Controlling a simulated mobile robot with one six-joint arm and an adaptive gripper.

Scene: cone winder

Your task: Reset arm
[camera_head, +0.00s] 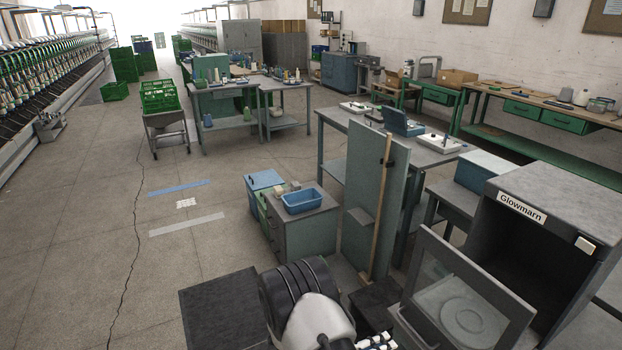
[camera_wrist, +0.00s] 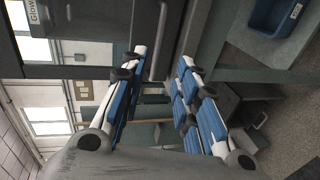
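My gripper (camera_wrist: 162,58) fills the middle of the wrist view, its two blue-padded fingers spread apart with an empty gap between them. In the head view only a small white and dark part of my gripper (camera_head: 376,342) shows at the bottom edge, beside my dark and pale arm links. Most of it is cut off there. It is near the open, tilted glass door (camera_head: 468,278) of the grey Glowmarn cabinet (camera_head: 556,193). I cannot tell how far apart they are. The wrist view is turned sideways, with part of the cabinet (camera_wrist: 95,12) at top left.
A grey board (camera_head: 372,170) with a wooden pole stands ahead. A low cabinet carries a blue bin (camera_head: 303,200), also in the wrist view (camera_wrist: 270,15). A workbench (camera_head: 345,128) with scales stands behind the board. The floor (camera_head: 90,240) at left is clear.

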